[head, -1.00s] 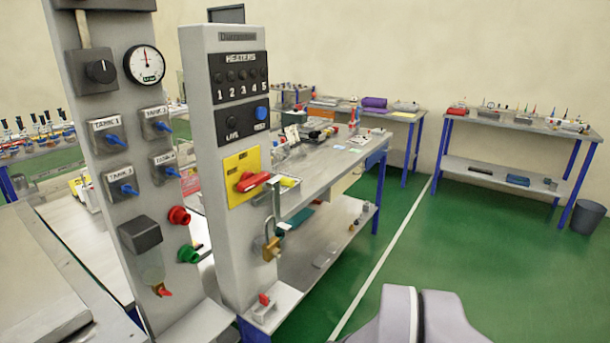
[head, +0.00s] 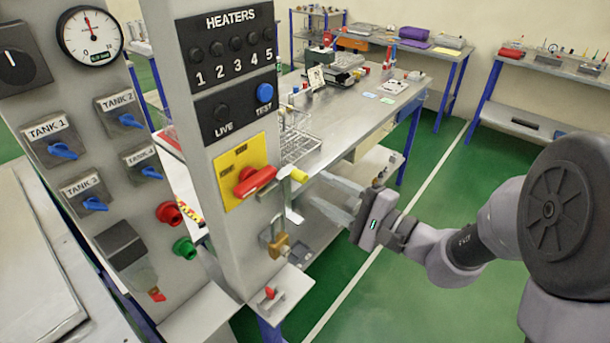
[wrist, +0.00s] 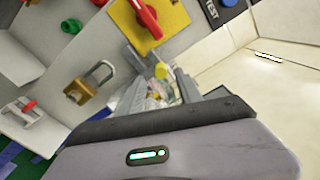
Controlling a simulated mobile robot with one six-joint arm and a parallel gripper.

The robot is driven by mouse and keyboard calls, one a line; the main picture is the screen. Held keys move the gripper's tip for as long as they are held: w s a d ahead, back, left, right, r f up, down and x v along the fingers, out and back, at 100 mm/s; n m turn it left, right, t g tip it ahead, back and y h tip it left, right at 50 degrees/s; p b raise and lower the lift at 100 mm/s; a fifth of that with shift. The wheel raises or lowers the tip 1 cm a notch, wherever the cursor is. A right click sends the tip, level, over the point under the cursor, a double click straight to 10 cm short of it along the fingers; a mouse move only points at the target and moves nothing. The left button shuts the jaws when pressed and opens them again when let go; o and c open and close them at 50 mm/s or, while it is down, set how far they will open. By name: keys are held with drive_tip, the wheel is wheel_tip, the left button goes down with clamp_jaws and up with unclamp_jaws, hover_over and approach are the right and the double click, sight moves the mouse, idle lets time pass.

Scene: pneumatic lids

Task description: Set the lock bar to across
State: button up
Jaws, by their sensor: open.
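On the pale grey heater column (head: 235,240), a slim grey bar ends in a yellow tip (head: 298,175), just right of the red handle (head: 255,182) on its yellow plate; I take it for the lock bar. How it is turned is hard to tell. My gripper (head: 322,195) is open, coming from the right, with its fingers close to the yellow tip. In the wrist view the yellow tip (wrist: 161,70) shows between the fingertips (wrist: 155,85); contact cannot be told. A brass padlock (head: 279,246) hangs below.
A panel with a gauge (head: 90,36) and blue TANK valves (head: 62,151) stands to the left. A small ledge with a red-topped clamp (head: 271,294) lies below the padlock. A workbench (head: 350,105) stands behind. The green floor (head: 410,195) to the right is open.

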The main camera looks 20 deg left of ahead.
sight(305, 178)
drive_tip(key=x, duration=0.6)
drive_tip(key=shift+w+a, duration=0.2)
drive_tip(key=shift+a, duration=0.1)
drive_tip(key=shift+c, duration=0.2)
clamp_jaws()
drive_tip(key=shift+r, duration=0.1)
drive_tip(key=shift+r, duration=0.2)
idle(0.5)
